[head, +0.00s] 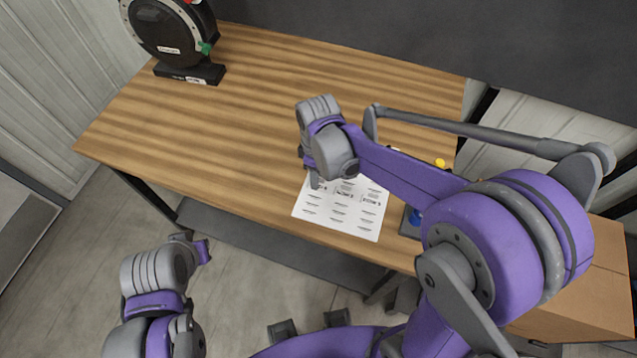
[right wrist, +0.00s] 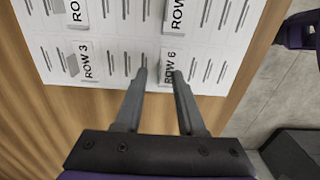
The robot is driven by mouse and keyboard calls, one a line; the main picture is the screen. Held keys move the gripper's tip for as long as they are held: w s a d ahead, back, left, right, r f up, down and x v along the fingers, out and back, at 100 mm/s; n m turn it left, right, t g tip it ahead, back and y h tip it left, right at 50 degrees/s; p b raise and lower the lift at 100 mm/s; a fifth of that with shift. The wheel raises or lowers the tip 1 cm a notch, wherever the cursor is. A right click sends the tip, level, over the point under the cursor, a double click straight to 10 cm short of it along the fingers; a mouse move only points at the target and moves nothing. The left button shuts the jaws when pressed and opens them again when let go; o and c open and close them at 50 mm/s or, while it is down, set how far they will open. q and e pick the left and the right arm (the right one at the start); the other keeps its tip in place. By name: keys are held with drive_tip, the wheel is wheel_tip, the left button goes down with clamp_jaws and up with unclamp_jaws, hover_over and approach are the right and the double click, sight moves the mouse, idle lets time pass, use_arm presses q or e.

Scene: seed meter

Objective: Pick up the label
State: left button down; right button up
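A white label sheet (head: 338,212) lies on the wooden table near its front edge, printed with rows of short dark lines. In the right wrist view, several small raised white labels lie on it, among them "ROW 6" (right wrist: 170,60) and "ROW 3" (right wrist: 88,62). My right gripper (right wrist: 161,75) is open over the sheet, its fingertips on either side of the "ROW 6" label. I cannot tell whether they touch it. In the head view my right arm hides part of the sheet. My left gripper (head: 203,250) hangs off the table's front; its fingers are not clear.
A black round seed meter (head: 165,28) on a dark stand (head: 190,73) is at the table's far left. The wooden table (head: 240,125) is clear between it and the sheet. Small yellow (head: 440,163) and blue (head: 416,216) items sit by my right arm. A cardboard box (head: 590,300) is at right.

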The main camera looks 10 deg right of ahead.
drive_tip(key=shift+c, duration=0.3)
clamp_jaws()
drive_tip(key=shift+r, duration=0.1)
